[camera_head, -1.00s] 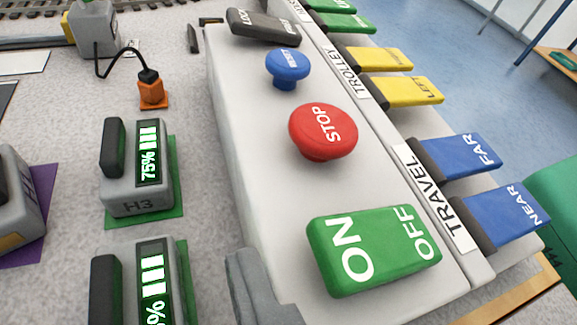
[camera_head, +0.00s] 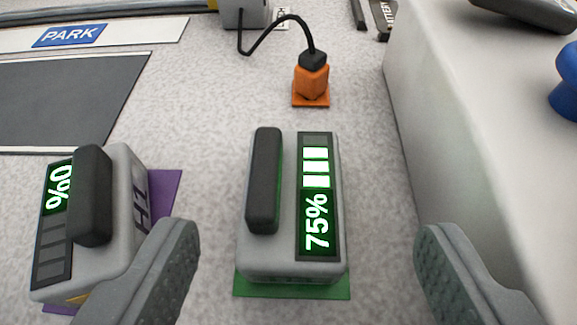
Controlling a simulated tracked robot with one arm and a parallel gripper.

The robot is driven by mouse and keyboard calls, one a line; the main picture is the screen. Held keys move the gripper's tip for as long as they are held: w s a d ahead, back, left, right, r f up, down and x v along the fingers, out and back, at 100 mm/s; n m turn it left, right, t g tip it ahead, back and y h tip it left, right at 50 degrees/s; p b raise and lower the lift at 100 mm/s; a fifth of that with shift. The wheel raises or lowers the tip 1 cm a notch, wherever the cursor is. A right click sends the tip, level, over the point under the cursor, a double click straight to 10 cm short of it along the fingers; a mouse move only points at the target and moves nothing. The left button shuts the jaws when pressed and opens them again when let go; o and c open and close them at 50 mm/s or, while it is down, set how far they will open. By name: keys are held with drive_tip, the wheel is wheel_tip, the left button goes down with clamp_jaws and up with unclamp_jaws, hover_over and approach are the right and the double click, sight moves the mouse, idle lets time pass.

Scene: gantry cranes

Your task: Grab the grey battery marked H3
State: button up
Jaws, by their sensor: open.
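The grey battery (camera_head: 291,255) stands upright on a green square (camera_head: 292,286) in the middle of the view. It has a black handle on its left and a lit display reading 75%. Its H3 mark, legible a second ago, is not readable now. My gripper (camera_head: 305,262) is open, with one finger to the left and one to the right of this battery. Both fingers look nearer to the camera than the battery. Nothing is between the fingertips in their grasp.
A second grey battery (camera_head: 125,215), marked H1 and reading 0%, stands on a purple square close to my left finger. An orange plug (camera_head: 311,78) with a black cable is behind. A white control console (camera_head: 440,130) rises at right. A dark pad (camera_head: 65,100) lies left.

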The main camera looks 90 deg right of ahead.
sight(293, 172)
drive_tip(key=x, duration=0.2)
drive_tip(key=b+x, duration=0.1)
drive_tip(key=x, duration=0.1)
drive_tip(key=shift+w+d+b, duration=0.15)
drive_tip(key=shift+w+b, duration=0.1)
drive_tip(key=shift+b, duration=0.05)
drive_tip(key=c, duration=1.2)
